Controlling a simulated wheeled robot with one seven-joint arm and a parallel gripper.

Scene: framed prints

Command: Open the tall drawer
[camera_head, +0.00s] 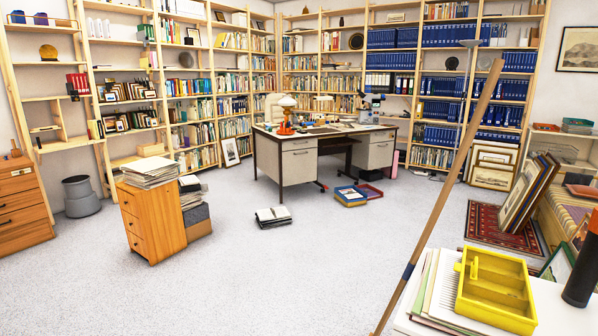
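My gripper is not in view. A desk (262,130) stands at the back middle with a grey drawer pedestal at each end. The left pedestal has a tall lower drawer front (299,170) under a shallower one; it looks closed. The right pedestal (376,155) also looks closed. A small wooden cabinet (150,222) in the left middle has several closed drawer fronts with small knobs. A wooden chest (22,215) at the far left edge has wide closed drawers. I cannot tell which of these the tall drawer is.
Papers (150,170) are piled on the small cabinet. A long wooden pole (440,205) and a yellow tray (495,290) are near right. Middle floor is mostly clear.

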